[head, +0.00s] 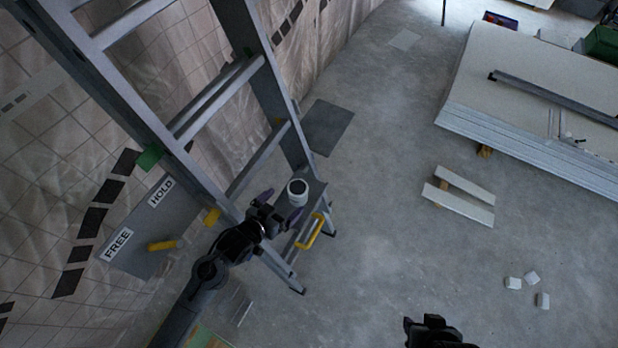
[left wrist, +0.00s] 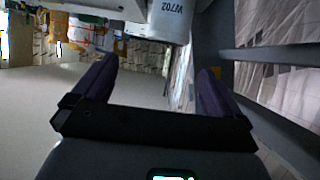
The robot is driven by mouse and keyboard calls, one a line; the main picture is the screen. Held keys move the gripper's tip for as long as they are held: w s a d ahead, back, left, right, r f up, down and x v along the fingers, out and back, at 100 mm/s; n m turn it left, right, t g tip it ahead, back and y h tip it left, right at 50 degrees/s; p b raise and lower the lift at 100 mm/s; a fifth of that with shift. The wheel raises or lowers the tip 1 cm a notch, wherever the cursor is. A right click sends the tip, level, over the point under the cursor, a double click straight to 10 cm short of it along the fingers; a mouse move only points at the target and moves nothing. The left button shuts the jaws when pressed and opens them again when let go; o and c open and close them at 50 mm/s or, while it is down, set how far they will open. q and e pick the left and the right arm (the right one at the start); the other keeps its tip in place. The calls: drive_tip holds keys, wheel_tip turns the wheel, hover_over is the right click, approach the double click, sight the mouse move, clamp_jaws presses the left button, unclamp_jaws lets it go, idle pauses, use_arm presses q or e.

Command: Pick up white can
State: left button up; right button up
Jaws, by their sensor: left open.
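The white can (head: 298,190) has a dark top and stands upright on a grey step of the metal ladder (head: 314,193). In the left wrist view the can (left wrist: 170,20) shows at the top edge, marked W702 and partly cut off by the frame. My left gripper (head: 276,212) is open, with its dark purple fingers just to the lower left of the can. In the left wrist view nothing is between the fingers (left wrist: 157,72), and the can is beyond their tips. My right gripper (head: 435,332) is partly visible at the bottom edge, and its jaws cannot be made out.
A yellow handle (head: 310,232) is on the ladder near my left gripper. A grey board labelled HOLD and FREE (head: 140,245) is at the left. White strips (head: 460,195), small white blocks (head: 531,278) and a panel stack (head: 540,85) lie right. The middle floor is clear.

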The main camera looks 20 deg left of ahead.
sight(301, 185)
use_arm(q)
drive_tip(key=f+b, duration=0.3)
drive_tip(key=shift+w, duration=0.3)
drive_tip(key=x, duration=0.4)
drive_tip(key=shift+w+r+b, duration=0.2)
drive_tip(key=shift+w+b, duration=0.15)
drive_tip(key=shift+w, duration=0.05)
drive_tip(key=shift+w+a+r+b+x, duration=0.15)
drive_tip(key=shift+b+x, duration=0.15)
drive_tip(key=shift+x, duration=1.25)
drive_tip(key=shift+w+a+r+b+x, duration=0.15)
drive_tip(key=shift+b+x, duration=0.15)
drive_tip(key=shift+x, duration=1.25)
drive_tip(key=shift+s, duration=0.1)
use_arm(e)
wheel_tip(301, 185, down, 6)
drive_tip(key=s, duration=0.1)
drive_tip(key=shift+s+f, duration=0.15)
drive_tip(key=shift+f, duration=0.1)
use_arm(q)
drive_tip(key=shift+c, duration=0.3)
drive_tip(key=c, duration=1.1)
drive_tip(key=shift+c, duration=0.2)
